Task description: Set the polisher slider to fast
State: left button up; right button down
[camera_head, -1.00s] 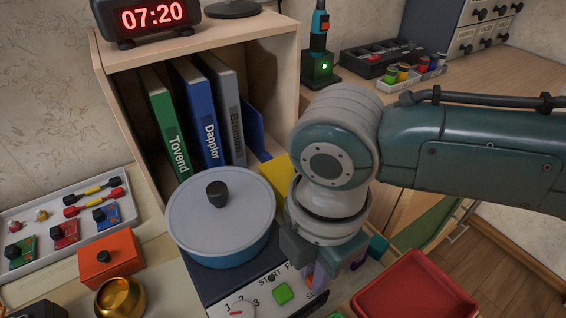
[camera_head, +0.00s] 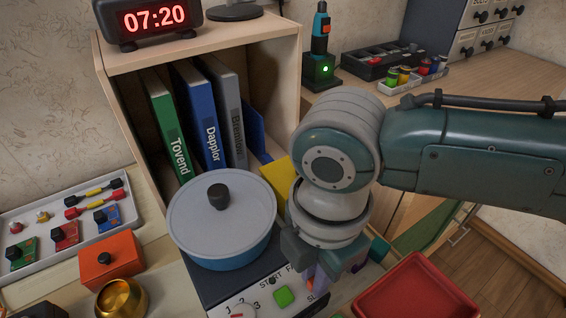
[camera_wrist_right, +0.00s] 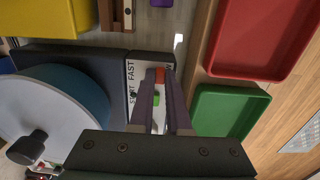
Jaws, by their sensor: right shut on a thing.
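The polisher (camera_head: 237,290) is a dark box with a light front panel bearing START, a green button (camera_head: 283,296), a numbered dial (camera_head: 238,312) and a slider marked FAST and SLOW. My right gripper (camera_wrist_right: 160,82) is at the slider, its fingers shut on the small orange slider knob (camera_wrist_right: 159,75). In the right wrist view the knob sits toward the end away from the word FAST (camera_wrist_right: 131,70). In the head view the fingers and wrist hide much of the slider. My left gripper is not in view.
A blue pot with a grey lid (camera_head: 222,215) stands on the polisher beside my gripper. A red tray (camera_head: 415,295) and a green tray (camera_wrist_right: 232,110) lie to the right. A shelf with binders (camera_head: 205,115) stands behind. An orange box (camera_head: 110,260) is at left.

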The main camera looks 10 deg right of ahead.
jog(key=shift+w, duration=0.15)
jog(key=shift+w+a+f+b, duration=0.1)
jog(key=shift+w+a+b, duration=0.15)
jog(key=shift+w+b, duration=0.25)
jog(key=shift+w+a+f+b, duration=0.1)
jog(key=shift+w+a+b, duration=0.1)
jog(key=shift+w+b, duration=0.25)
jog(key=shift+w+r, duration=0.15)
jog(key=shift+w, duration=0.05)
jog(key=shift+s, duration=0.1)
jog(key=c, duration=0.9)
grip_release()
jog(key=shift+r, duration=0.1)
